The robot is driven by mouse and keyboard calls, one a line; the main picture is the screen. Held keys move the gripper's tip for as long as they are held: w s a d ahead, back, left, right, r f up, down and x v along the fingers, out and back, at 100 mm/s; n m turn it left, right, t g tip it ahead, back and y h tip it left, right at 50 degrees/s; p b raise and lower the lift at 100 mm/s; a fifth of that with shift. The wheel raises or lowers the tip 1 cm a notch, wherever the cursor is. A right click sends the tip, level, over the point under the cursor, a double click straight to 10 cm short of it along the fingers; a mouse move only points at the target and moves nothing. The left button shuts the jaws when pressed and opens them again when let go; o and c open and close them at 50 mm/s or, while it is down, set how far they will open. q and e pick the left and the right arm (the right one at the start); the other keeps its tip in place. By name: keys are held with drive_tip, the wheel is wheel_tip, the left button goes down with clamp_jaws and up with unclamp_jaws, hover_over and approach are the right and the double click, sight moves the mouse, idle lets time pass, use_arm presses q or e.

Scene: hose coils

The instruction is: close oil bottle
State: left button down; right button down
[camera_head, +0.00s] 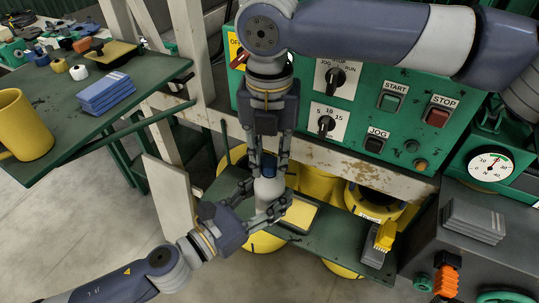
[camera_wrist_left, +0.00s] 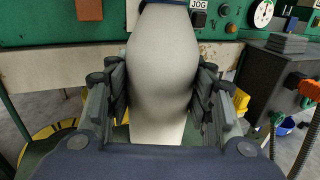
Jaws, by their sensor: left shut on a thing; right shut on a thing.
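The oil bottle (camera_head: 267,190) is pale grey and stands roughly upright in the air in front of the green control panel. My left gripper (camera_head: 266,197) comes from below and is shut around the bottle's body. The left wrist view shows the bottle (camera_wrist_left: 163,75) large between the pads of my left gripper (camera_wrist_left: 163,95). My right gripper (camera_head: 268,163) points down from above and is shut on a dark blue cap (camera_head: 269,168) at the bottle's top. The cap's edge (camera_wrist_left: 165,3) also shows in the left wrist view. Whether the cap is seated is hidden by the fingers.
The green control panel (camera_head: 405,75) is close behind my right arm. A green bench (camera_head: 50,110) at left holds a yellow mug (camera_head: 22,125) and blue pads (camera_head: 105,93). Below, a green shelf (camera_head: 335,228) has yellow drums near it. A grey cabinet stands right.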

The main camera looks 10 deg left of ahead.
drive_tip(key=m, duration=0.7)
drive_tip(key=shift+m, duration=0.4)
drive_tip(key=m, duration=0.8)
drive_tip(key=shift+m, duration=0.4)
drive_tip(key=m, duration=0.5)
drive_tip(key=shift+f, duration=0.1)
drive_tip(key=m, duration=0.3)
drive_tip(key=shift+m, duration=0.4)
drive_tip(key=m, duration=0.8)
drive_tip(key=c, duration=1.3)
unclamp_jaws()
